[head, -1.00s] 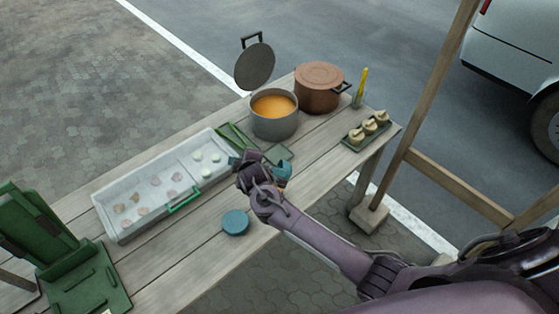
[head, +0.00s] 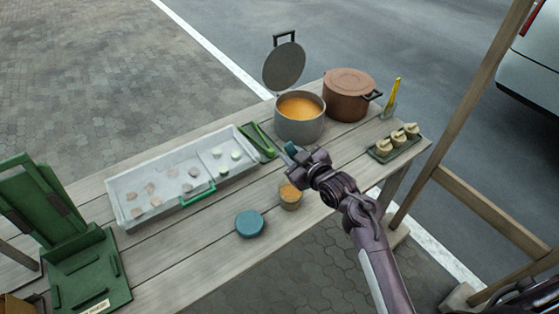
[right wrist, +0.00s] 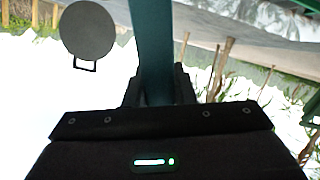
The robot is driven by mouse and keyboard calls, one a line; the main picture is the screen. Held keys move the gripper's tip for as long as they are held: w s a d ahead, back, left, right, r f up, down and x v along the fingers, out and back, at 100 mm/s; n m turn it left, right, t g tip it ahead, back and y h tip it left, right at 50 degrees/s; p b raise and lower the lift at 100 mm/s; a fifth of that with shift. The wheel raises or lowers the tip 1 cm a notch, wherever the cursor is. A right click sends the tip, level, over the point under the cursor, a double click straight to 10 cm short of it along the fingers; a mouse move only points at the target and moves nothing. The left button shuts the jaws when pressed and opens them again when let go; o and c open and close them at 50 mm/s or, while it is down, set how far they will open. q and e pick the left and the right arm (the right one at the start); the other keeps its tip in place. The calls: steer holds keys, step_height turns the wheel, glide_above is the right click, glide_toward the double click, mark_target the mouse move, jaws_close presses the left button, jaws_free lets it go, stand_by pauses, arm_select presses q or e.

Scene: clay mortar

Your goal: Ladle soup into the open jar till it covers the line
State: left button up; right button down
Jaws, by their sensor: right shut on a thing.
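The grey pot (head: 300,128) of orange soup (head: 300,107) stands open at the table's back. The open jar (head: 290,201) stands in front of it, with orange-brown content showing in it; I cannot make out its line. My right gripper (head: 298,157) is between the pot and the jar, shut on a teal handle (head: 290,148), probably the ladle's. The handle also runs up between the fingers in the right wrist view (right wrist: 155,45). The ladle's bowl is not visible. A round blue lid (head: 250,224) lies left of the jar. My left gripper is not in view.
The raised grey pot lid (head: 284,66) is behind the pot, and a brown lidded pot (head: 347,100) stands right of it. A divided white tray (head: 125,208), a green stand (head: 90,270) and a small tray of buns (head: 398,147) also occupy the table. The front middle is clear.

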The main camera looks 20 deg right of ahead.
steer(key=d, duration=0.1)
steer(key=d+m+t+b, duration=0.1)
steer(key=s+d+y, duration=0.1)
steer(key=shift+s+f+m+b, duration=0.1)
steer(key=shift+f+m+b, duration=0.2)
steer(key=shift+f+m, duration=0.1)
steer(key=shift+s+d+m+t+y+b, duration=0.2)
steer(key=shift+d+m+t+b, duration=0.15)
steer(key=shift+d+t, duration=0.15)
steer(key=shift+s+d+m+t+y+b, duration=0.15)
steer(key=shift+d+m+t+y+b, duration=0.05)
steer(key=shift+d+m+t+b, duration=0.2)
step_height(320, 180, up, 5)
steer(key=p, duration=0.5)
steer(key=shift+w, duration=0.1)
